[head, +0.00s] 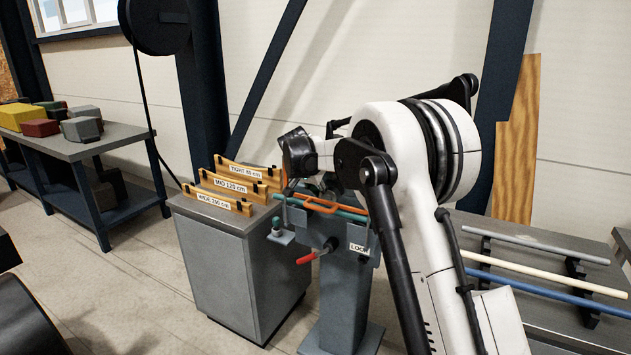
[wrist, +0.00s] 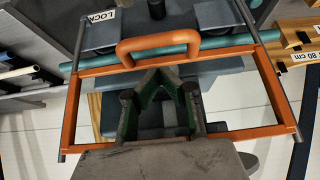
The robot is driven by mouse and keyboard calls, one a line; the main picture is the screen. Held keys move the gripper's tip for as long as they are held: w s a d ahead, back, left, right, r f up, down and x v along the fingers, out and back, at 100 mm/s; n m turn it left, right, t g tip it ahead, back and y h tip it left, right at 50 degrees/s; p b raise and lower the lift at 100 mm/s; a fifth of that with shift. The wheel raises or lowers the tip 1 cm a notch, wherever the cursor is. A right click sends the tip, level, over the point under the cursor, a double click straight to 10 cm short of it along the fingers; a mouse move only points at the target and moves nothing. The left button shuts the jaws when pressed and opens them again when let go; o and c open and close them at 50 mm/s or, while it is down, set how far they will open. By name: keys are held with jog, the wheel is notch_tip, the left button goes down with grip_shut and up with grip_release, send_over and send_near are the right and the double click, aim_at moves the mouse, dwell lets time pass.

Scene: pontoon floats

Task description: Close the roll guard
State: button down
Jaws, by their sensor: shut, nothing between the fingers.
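The roll guard is an orange frame with a raised loop handle. In the wrist view the guard (wrist: 270,95) spans the picture, its handle (wrist: 158,46) at the top middle. In the head view the guard (head: 322,208) shows small at the machine's top, partly behind my arm. A teal roll (wrist: 225,49) runs behind the handle. My gripper (wrist: 162,76) is shut and empty, its tips just below the handle in the wrist view, within the frame's outline. I cannot tell whether it touches the guard. In the head view the fingertips are hard to make out.
The machine pedestal (head: 343,300) has a red lever (head: 313,257) and a LOCK label (head: 358,248). A grey cabinet (head: 222,265) with labelled wooden gauges stands close on the left. A rack with rods (head: 545,290) is on the right. A bench (head: 85,150) with blocks stands far left.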

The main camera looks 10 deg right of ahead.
jog(key=shift+s+a+f, duration=0.15)
jog(key=shift+f, duration=0.45)
jog(key=shift+s+a+f, duration=0.15)
jog(key=shift+f, duration=0.45)
notch_tip(320, 180, down, 14)
jog(key=b, duration=0.8)
jog(key=shift+r, duration=0.25)
jog(key=shift+s, duration=0.1)
